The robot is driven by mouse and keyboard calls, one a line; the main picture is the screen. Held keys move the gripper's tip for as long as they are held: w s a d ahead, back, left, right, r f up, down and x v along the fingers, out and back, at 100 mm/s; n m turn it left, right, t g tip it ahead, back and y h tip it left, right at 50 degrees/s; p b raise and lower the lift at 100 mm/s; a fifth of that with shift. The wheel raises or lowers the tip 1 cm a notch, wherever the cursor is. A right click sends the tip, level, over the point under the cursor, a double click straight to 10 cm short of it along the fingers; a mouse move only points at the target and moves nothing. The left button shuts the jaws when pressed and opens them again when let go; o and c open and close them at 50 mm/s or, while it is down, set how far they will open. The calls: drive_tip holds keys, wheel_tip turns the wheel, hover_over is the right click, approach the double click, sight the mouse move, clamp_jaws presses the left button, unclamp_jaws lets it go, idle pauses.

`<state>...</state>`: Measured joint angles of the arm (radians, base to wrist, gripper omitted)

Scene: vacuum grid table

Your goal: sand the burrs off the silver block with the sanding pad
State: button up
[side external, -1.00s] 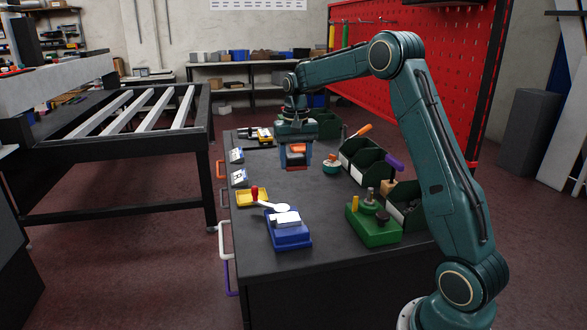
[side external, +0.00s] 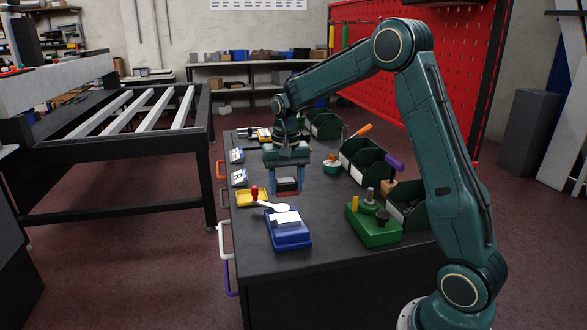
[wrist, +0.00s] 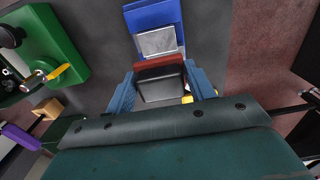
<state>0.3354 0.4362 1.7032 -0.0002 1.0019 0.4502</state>
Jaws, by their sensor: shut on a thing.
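The silver block (side external: 287,218) sits in a blue holder (side external: 290,240) near the front of the dark table. Both also show at the top of the wrist view, the block (wrist: 157,42) in front of the blue back part (wrist: 150,15). My gripper (side external: 287,188) has its blue fingers shut on the sanding pad (side external: 287,184), which is dark with a reddish-brown edge. In the wrist view the pad (wrist: 160,76) is between the fingers, just short of the block. The pad is above the table, behind the block in the side view. Any burrs are too small to make out.
A yellow tray (side external: 246,203) with a red-handled tool and a white round-ended piece lie left of the holder. A green fixture (side external: 372,228) stands right. Dark green bins (side external: 365,160) line the right edge. Small blue-and-white blocks (side external: 238,177) lie along the left edge.

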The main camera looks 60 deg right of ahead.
sight(288, 217)
drive_tip(key=shift+f, duration=2.75)
drive_tip(key=shift+s+a+f, duration=0.4)
drive_tip(key=shift+a+f, duration=0.05)
drive_tip(key=shift+f, duration=0.15)
drive_tip(key=shift+c, duration=0.5)
drive_tip(key=shift+s+a, duration=0.95)
drive_tip(key=shift+w+d, duration=1.35)
drive_tip(key=shift+d, duration=0.05)
drive_tip(key=shift+r, duration=4.15)
drive_tip(key=shift+f, duration=0.2)
